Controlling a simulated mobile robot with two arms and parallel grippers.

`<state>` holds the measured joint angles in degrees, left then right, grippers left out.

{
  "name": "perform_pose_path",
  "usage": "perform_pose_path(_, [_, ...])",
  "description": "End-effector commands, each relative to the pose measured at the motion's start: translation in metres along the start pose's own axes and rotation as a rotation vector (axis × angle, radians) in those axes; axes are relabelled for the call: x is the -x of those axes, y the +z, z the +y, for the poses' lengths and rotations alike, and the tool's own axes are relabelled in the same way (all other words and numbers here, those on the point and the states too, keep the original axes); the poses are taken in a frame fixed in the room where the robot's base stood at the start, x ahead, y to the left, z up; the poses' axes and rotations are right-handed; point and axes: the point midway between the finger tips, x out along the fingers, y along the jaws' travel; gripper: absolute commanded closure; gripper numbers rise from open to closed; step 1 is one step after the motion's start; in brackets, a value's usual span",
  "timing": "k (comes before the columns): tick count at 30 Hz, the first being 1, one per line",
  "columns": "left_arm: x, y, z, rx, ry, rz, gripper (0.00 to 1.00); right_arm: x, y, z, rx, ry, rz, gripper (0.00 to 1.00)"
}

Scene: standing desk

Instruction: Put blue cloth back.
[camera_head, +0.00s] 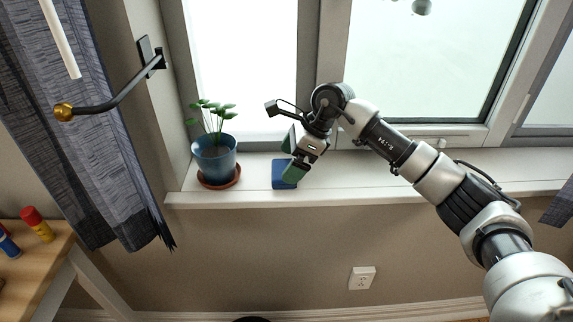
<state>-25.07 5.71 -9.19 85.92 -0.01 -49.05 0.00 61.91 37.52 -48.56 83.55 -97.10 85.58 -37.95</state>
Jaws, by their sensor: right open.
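A small folded blue cloth (280,177) lies on the white windowsill (400,167), to the right of the potted plant. Part of it is hidden behind my right gripper. My right gripper (289,155) is open, with green finger pads, and reaches in from the right just over the cloth. One fingertip overlaps the cloth in the picture; I cannot tell whether it touches. Nothing shows between the fingers. My left gripper is not in view.
A plant in a blue pot (214,160) stands on a terracotta saucer (219,184) left of the cloth. A dark curtain (75,120) and a curtain hook (105,106) are at the left. A wooden table (40,262) holds small bottles. The sill is clear to the right.

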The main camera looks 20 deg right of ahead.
Motion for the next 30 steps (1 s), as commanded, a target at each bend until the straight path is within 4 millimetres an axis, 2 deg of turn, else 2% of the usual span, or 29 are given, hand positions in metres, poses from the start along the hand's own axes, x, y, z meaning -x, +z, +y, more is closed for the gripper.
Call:
perform_pose_path(1, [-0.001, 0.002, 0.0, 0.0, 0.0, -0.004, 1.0, 0.013, 0.0, -0.001, 0.0, -0.005, -0.001, 0.0])
perform_pose_path(6, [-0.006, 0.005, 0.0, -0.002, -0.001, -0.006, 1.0, 0.051, 0.0, -0.001, 0.0, -0.005, 0.0, 0.0])
perform_pose_path(13, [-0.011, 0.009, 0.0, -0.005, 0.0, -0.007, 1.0, 0.088, 0.0, 0.0, 0.0, -0.001, 0.0, 0.0])
perform_pose_path(18, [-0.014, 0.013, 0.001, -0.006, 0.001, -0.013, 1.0, 0.098, 0.0, 0.0, 0.0, -0.001, 0.0, 0.0])
perform_pose_path(30, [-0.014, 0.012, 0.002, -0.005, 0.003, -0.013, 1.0, 0.098, 0.0, 0.0, 0.0, 0.0, 0.0, 0.0])
